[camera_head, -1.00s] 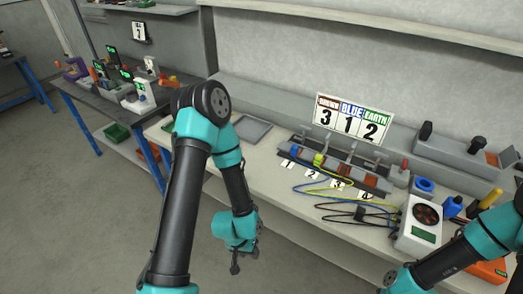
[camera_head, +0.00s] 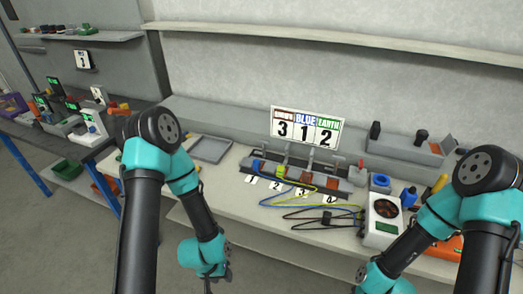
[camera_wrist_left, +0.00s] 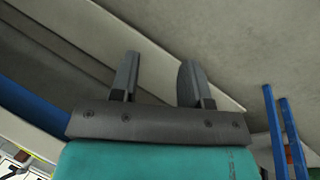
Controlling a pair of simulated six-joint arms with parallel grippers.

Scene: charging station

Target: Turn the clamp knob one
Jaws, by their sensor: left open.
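The clamp station (camera_head: 300,172) is a grey row with orange, yellow and blue parts and upright levers on the bench. Number labels stand along its front, with label 1 (camera_head: 251,180) at its left end. The knob of clamp one is too small to make out. My left gripper (camera_head: 212,286) hangs at the bottom of the head view, in front of the bench and well away from the station. In the left wrist view my left gripper (camera_wrist_left: 158,82) has its fingers apart with nothing between them. My right arm comes in at the right; its gripper is out of view.
A sign (camera_head: 307,130) reading 3 1 2 stands behind the station. Yellow, blue and black cables (camera_head: 325,216) lie in front of it. A white device with a round dial (camera_head: 383,222) is to the right. An empty grey tray (camera_head: 210,149) lies left. A side table stands far left.

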